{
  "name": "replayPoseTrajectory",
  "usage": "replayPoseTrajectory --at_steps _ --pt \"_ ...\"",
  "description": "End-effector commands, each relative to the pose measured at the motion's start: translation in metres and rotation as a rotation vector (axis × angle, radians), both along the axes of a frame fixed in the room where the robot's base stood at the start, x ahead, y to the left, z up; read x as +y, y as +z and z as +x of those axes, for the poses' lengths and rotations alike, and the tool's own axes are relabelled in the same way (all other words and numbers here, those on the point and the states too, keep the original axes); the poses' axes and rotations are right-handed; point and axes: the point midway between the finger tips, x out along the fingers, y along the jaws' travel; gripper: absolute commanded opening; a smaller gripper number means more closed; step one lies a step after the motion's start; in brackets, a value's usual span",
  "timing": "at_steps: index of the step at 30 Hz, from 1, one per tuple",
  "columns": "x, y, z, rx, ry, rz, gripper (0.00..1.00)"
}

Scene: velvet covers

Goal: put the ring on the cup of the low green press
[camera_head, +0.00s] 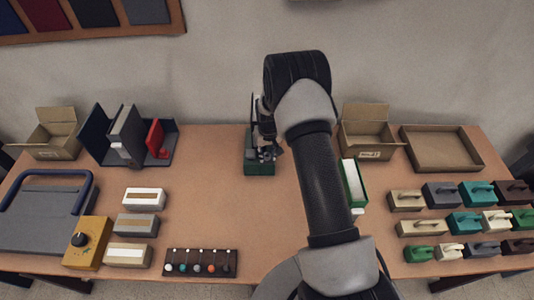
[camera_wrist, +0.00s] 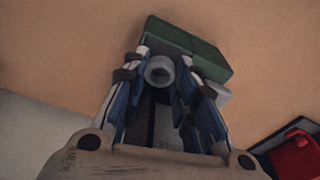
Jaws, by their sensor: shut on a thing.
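The low green press (camera_head: 259,163) stands near the back middle of the table. Its green base also shows in the wrist view (camera_wrist: 205,52), just beyond my fingertips. My gripper (camera_wrist: 160,72) is shut on a small pale grey ring (camera_wrist: 160,59), seen with its round opening towards the wrist camera. In the head view my gripper (camera_head: 266,148) is at the press and partly hidden by my arm. The press's cup cannot be made out behind the ring and fingers. I cannot tell whether the ring touches it.
A green and white upright block (camera_head: 353,183) stands right of my arm. A dark rack with upright folders (camera_head: 128,135) is at the back left. A strip with coloured knobs (camera_head: 201,262) lies at the front. The table between press and strip is clear.

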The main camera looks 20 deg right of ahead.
Motion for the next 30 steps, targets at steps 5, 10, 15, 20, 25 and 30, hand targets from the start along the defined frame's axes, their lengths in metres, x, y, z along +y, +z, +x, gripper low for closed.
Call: replayPoseTrajectory --at_steps 5,10,15,20,25,30 --pt "0.000 -0.007 0.000 0.001 0.000 0.000 0.11" --pt "0.000 -0.012 0.000 0.001 0.000 0.000 0.11" --pt "0.000 -0.012 -0.001 0.002 0.000 0.000 0.28" --pt "0.000 -0.013 -0.001 0.003 0.000 0.001 0.35" --pt "0.000 -0.013 -0.001 0.003 0.000 0.001 0.35" --pt "0.000 -0.012 -0.001 0.004 0.000 0.001 0.35"
